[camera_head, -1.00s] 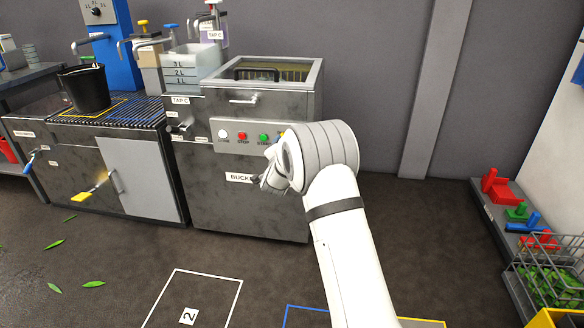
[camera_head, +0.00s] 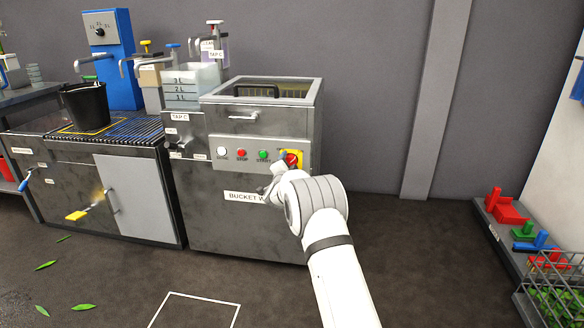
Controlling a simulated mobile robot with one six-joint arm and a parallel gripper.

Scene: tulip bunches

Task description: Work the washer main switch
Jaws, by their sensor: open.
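The bucket washer (camera_head: 246,222) is a grey metal cabinet in the middle of the head view. Its light control panel (camera_head: 230,147) carries a white lamp or button, a red STOP button (camera_head: 242,153) and a green START button (camera_head: 264,155). At the panel's right end is the main switch (camera_head: 292,160), a red knob on a yellow plate. My gripper (camera_head: 277,172) is at or just in front of the panel's lower right, close below and left of the switch. It is open; its fingertips are small and partly hidden by my wrist, so I cannot tell whether they touch the switch.
A black bucket (camera_head: 86,108) stands on the grated counter (camera_head: 125,117) at left. A measuring tank (camera_head: 191,83) stands beside the washer lid. Red, green and blue items sit on a low shelf (camera_head: 500,225) at right. The floor between is mostly clear, with leaves at left.

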